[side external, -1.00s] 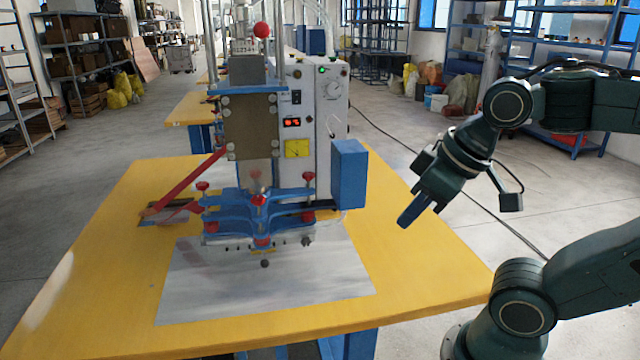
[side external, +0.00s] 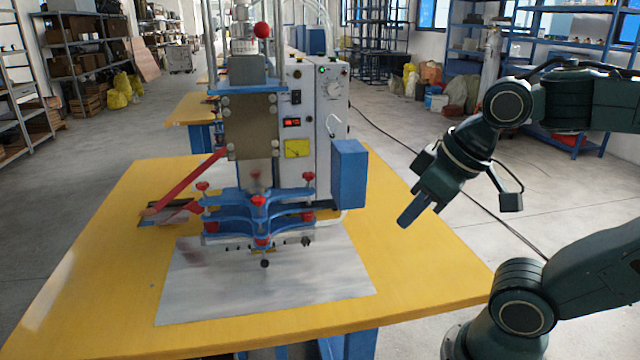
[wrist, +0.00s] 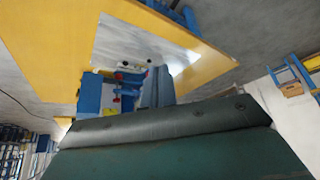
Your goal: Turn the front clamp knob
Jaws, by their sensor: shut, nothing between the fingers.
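The blue clamp (side external: 232,213) sits low on the welding machine, above a grey metal plate, and carries several red knobs. The front red knob (side external: 259,200) is at its middle, facing the camera. Other red knobs stand at its left (side external: 202,186) and right (side external: 308,177). My gripper (side external: 404,222) is shut and empty, in the air to the right of the clamp and well apart from it. In the wrist view my gripper's blue fingers (wrist: 158,84) point toward the machine. The clamp and red parts show there only small, left of the fingers.
The yellow table (side external: 110,270) bears the grey plate (side external: 260,290) and the machine's white control box (side external: 325,105). A blue block (side external: 349,174) juts out between the clamp and my gripper. A red lever (side external: 185,183) slants at the left. The table's right front is clear.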

